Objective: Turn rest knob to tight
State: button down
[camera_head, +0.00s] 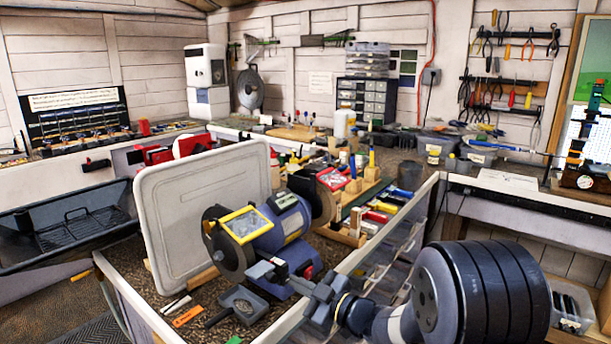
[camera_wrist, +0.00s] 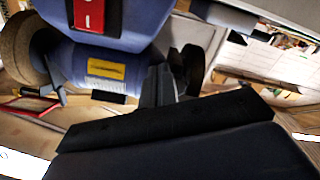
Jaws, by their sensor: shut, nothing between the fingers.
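A blue bench grinder (camera_head: 285,232) stands on the bench, with a wheel at each end, a yellow-framed eye shield (camera_head: 245,224) and a red-framed shield (camera_head: 332,180). In the wrist view the grinder (camera_wrist: 105,50) appears upside down, with a red switch plate (camera_wrist: 88,14) and a yellow label (camera_wrist: 105,69).
A pale upright panel (camera_head: 200,205) stands just behind and left of the grinder. An orange-handled tool (camera_head: 187,316) and a dark paddle-shaped piece (camera_head: 240,305) lie on the bench in front. Wooden blocks and bottles crowd the area behind. Clear drawers (camera_head: 385,265) line the right side.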

jog(key=shift+a+r, duration=0.1)
dwell(0.3)
jog(key=shift+s+a+f+b, duration=0.4)
jog(key=shift+s+f+b, duration=0.15)
jog(key=shift+b, duration=0.8)
jog(key=shift+s+a+r+b, duration=0.1)
jog(key=shift+s+a+b, duration=0.1)
jog(key=shift+s+b, duration=0.1)
jog(key=b+v, duration=0.1)
jog(key=v, duration=0.5)
jog(key=shift+f, duration=0.45)
dwell(0.3)
